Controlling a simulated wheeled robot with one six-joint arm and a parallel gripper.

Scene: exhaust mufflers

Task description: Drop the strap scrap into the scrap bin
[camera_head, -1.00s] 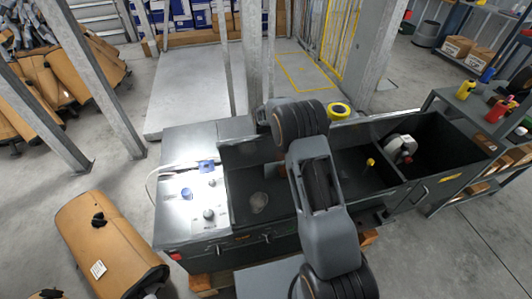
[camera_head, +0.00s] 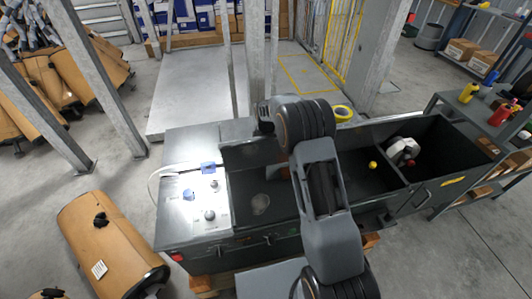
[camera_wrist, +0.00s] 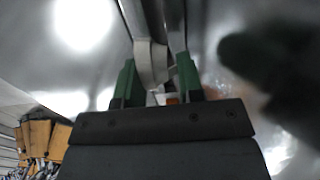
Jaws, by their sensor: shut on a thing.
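In the wrist view, my gripper (camera_wrist: 158,80) has two green fingers shut on a pale, narrow strip, which looks like the strap scrap (camera_wrist: 152,60). The strip stands up between the fingers and its far end is not clear. In the head view my own arm hides the gripper and the strip.
The dark bench has an open trough (camera_head: 350,180) and a right compartment holding a white device (camera_head: 403,150). Knobs and a blue piece (camera_head: 208,168) sit on its left panel. Grey posts (camera_head: 250,60) stand behind. A brown muffler (camera_head: 110,245) lies at left.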

